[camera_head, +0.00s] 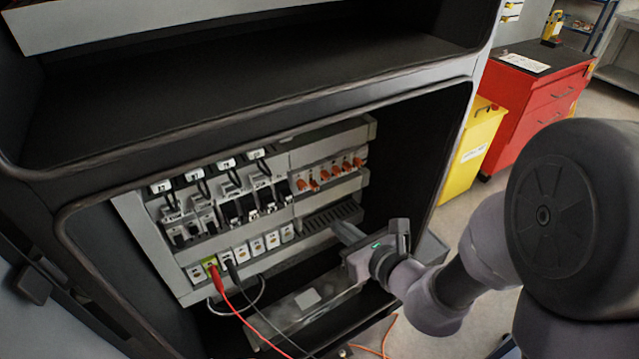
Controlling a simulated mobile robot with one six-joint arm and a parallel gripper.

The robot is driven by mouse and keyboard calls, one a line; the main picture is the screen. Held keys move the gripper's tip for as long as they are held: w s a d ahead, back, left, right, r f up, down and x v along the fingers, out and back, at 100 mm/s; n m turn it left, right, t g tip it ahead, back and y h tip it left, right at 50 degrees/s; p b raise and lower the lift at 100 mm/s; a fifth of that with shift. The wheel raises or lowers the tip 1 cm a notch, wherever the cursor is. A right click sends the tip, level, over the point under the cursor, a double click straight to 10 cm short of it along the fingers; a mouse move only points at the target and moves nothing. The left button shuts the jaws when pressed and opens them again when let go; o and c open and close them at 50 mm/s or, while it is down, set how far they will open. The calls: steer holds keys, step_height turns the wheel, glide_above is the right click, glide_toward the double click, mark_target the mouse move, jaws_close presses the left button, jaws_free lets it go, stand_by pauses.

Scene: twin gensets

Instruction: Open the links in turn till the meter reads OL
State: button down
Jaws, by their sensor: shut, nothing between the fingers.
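The terminal panel (182,278) sits inside an open dark cabinet bay. A row of small orange levers (325,175), which look like the links, is at its upper right; some seem to stand at different angles, but they are too small to read. A red lead (219,281) and a black lead (238,283) plug into the lower row of white terminals and run down out of view. My gripper (338,228) is shut and empty, in front of the panel's right side, below the orange levers. I cannot tell whether it touches the panel. No meter reading is visible.
Black and white switches (240,208) fill the panel's middle left. A clear-looking tray or cover (300,305) lies below the panel. The cabinet's right edge (455,140) is close to my arm. A yellow bin (475,150) and red drawer cabinet (530,105) stand beyond.

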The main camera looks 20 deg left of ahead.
mark_target(314, 186)
steer(key=b+x, duration=0.1)
steer(key=x, duration=0.3)
steer(key=b+x, duration=0.1)
steer(key=x, duration=0.3)
steer(key=shift+w+a+f+b, duration=0.1)
steer(key=shift+w+f+b, duration=0.15)
steer(key=shift+f+b, duration=0.1)
steer(key=r, duration=0.4)
steer(key=shift+w+a+r, duration=0.1)
steer(key=shift+w+a, duration=0.1)
steer(key=shift+a, duration=0.05)
